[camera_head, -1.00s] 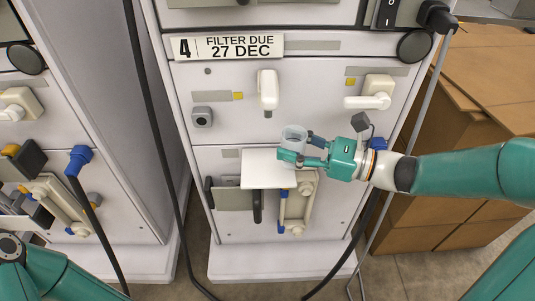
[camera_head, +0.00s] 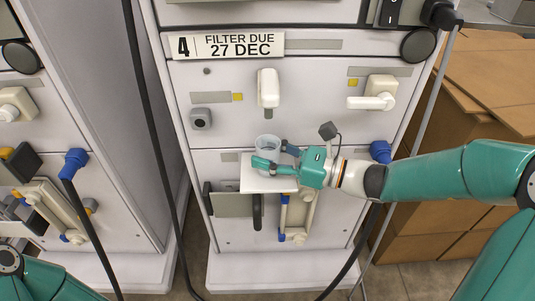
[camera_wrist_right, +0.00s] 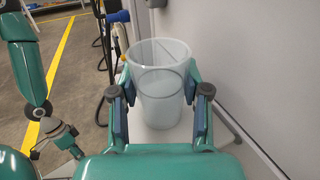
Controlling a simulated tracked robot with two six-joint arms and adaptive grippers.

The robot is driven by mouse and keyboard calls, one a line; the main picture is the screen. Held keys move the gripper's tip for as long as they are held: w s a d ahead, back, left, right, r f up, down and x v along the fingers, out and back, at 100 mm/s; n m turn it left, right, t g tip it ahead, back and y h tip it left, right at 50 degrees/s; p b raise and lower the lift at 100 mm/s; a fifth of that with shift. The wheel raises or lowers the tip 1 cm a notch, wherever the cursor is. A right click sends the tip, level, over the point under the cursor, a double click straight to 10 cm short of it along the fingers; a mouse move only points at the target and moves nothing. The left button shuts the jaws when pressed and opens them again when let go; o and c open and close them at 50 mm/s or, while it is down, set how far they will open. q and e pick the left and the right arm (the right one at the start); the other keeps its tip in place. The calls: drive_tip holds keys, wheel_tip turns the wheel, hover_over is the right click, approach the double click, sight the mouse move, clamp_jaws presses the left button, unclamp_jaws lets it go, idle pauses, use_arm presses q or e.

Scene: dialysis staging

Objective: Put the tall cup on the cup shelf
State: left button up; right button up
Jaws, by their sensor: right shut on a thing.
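The tall cup (camera_head: 268,142) is translucent and pale, upright, over the white cup shelf (camera_head: 262,183) on the front of the machine. My right gripper (camera_head: 273,158) is shut on the cup from the right side. In the right wrist view the cup (camera_wrist_right: 160,85) stands between the two fingers (camera_wrist_right: 160,108), with the pale shelf below it. The fingers hide its base in the head view, so I cannot tell whether it touches the shelf. My left arm shows at the lower left of the head view; its gripper is out of the picture.
The machine (camera_head: 330,215) has a white lever (camera_head: 268,88) above the shelf and a beige clamp (camera_head: 297,215) below it. A blue connector (camera_head: 380,151) sits to the right. Black hoses hang on both sides. Cardboard boxes (camera_head: 480,110) stand at the right.

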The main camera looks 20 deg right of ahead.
drive_tip(key=o, duration=1.1)
drive_tip(key=p+v, duration=0.2)
drive_tip(key=v, duration=1)
drive_tip(key=s+a+f+n+g+h, duration=0.3)
drive_tip(key=f+n, duration=0.5)
drive_tip(key=f, duration=0.5)
drive_tip(key=s+a+f+n+g+h, duration=0.3)
drive_tip(key=f+n, duration=0.5)
drive_tip(key=f, duration=0.5)
drive_tip(key=s+a+f+n+g+h, duration=0.4)
drive_tip(key=f+n, duration=0.3)
drive_tip(key=f, duration=0.6)
drive_tip(key=shift+s+a+n+g, duration=0.4)
drive_tip(key=shift+s+a, duration=0.4)
